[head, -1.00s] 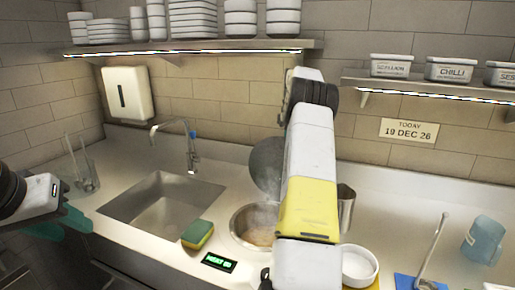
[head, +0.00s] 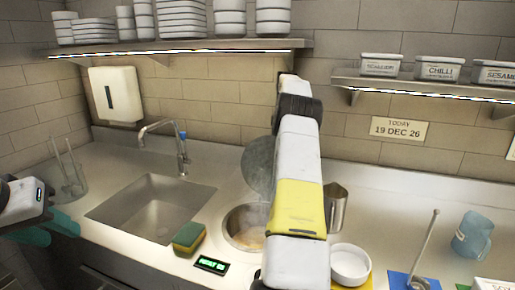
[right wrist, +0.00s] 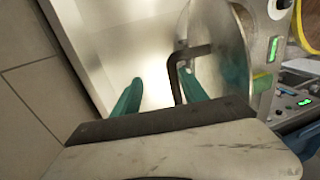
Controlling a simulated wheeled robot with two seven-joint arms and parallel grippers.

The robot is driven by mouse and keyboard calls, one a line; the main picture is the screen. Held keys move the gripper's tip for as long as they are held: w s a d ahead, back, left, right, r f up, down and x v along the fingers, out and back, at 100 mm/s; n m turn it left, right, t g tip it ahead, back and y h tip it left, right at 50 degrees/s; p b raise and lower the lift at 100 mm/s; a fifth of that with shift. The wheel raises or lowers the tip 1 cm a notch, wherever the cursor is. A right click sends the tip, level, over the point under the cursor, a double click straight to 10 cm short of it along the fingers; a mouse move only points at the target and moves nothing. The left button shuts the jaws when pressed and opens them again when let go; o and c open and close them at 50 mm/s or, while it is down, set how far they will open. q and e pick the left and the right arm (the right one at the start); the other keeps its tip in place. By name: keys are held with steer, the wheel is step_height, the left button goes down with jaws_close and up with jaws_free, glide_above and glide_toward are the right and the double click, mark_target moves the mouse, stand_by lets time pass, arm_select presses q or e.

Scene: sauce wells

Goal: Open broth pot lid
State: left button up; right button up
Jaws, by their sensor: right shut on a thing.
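The broth pot (head: 233,222) is sunk in the counter, with steam over brownish broth inside. Its round grey lid (head: 259,165) stands steeply tilted up behind the opening, partly covered by my right arm. In the right wrist view the lid (right wrist: 224,42) is a shiny disc with a dark bent handle (right wrist: 173,75). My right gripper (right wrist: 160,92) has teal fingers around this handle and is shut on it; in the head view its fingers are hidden. My left gripper (head: 48,230) is at the left edge, away from the pot, its jaw gap unclear.
A sink (head: 110,212) with a tap (head: 182,155) lies left of the pot. A sponge (head: 189,237) and a lit display (head: 211,264) are close by. A white bowl (head: 350,265), a metal jug (head: 337,208) and a blue jug (head: 472,236) stand to the right. Shelves overhang the back.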

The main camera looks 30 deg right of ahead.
steer(key=shift+w+r, duration=0.1)
steer(key=shift+r, duration=0.1)
stand_by(0.4)
steer(key=s+a+r, duration=0.4)
steer(key=s+a, duration=0.5)
steer(key=s, duration=0.4)
steer(key=shift+a+r, duration=0.2)
steer(key=shift+a, duration=0.05)
stand_by(0.4)
steer(key=shift+s, duration=0.1)
